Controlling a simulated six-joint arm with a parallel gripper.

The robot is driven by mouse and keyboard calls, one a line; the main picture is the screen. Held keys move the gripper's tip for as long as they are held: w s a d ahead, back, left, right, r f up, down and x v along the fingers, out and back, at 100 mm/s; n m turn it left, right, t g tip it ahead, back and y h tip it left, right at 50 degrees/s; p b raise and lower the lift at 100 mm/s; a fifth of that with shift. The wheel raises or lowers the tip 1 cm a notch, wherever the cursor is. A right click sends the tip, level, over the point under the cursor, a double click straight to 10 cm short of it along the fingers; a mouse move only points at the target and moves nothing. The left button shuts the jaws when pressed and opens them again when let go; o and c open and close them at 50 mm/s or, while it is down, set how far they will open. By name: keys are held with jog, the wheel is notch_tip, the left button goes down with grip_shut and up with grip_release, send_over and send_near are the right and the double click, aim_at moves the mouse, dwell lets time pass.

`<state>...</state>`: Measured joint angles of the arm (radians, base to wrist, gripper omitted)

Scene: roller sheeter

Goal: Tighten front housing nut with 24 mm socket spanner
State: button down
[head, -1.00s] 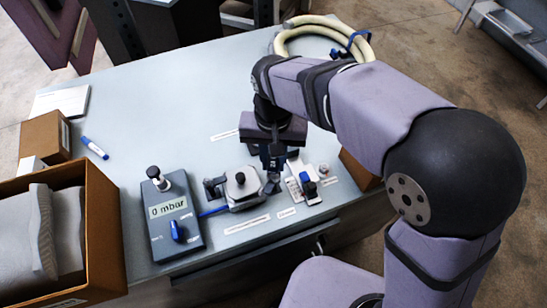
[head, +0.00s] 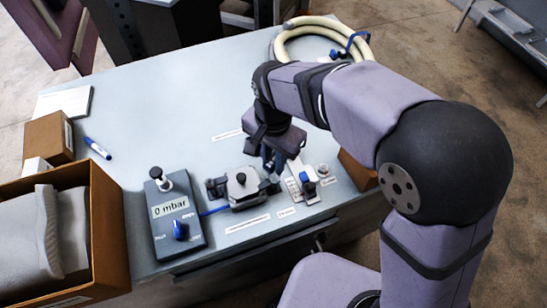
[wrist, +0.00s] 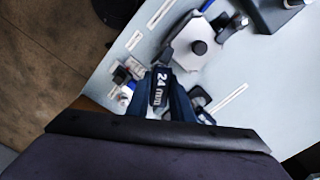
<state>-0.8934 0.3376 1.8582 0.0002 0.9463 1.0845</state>
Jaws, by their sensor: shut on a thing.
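My gripper (head: 271,162) is above the bench, just behind and to the right of the grey housing (head: 241,187) with a black knob on top. In the wrist view my gripper (wrist: 165,105) is shut on the 24 mm socket spanner (wrist: 160,88), a dark piece with a white "24 mm" label. The housing (wrist: 186,50) lies beyond the fingertips in that view, with dark fittings on opposite sides. Which fitting is the front nut I cannot tell. The spanner's lower end and any contact with a nut are hidden.
A gauge box reading 0 mbar (head: 173,207) stands left of the housing, joined by a blue tube. A small white holder with a blue-topped part (head: 307,184) is at the right. An open carton (head: 108,235) stands front left. The rear bench is mostly clear.

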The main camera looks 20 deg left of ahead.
jog(key=shift+m, duration=0.4)
jog(key=shift+m+p, duration=0.4)
jog(key=shift+m, duration=1)
jog(key=shift+n, duration=0.5)
jog(key=shift+r, duration=0.15)
jog(key=shift+r+p, duration=1.3)
jog(key=shift+p, duration=0.1)
jog(key=shift+r, duration=0.1)
notch_tip(320, 180, up, 5)
jog(key=p, duration=0.4)
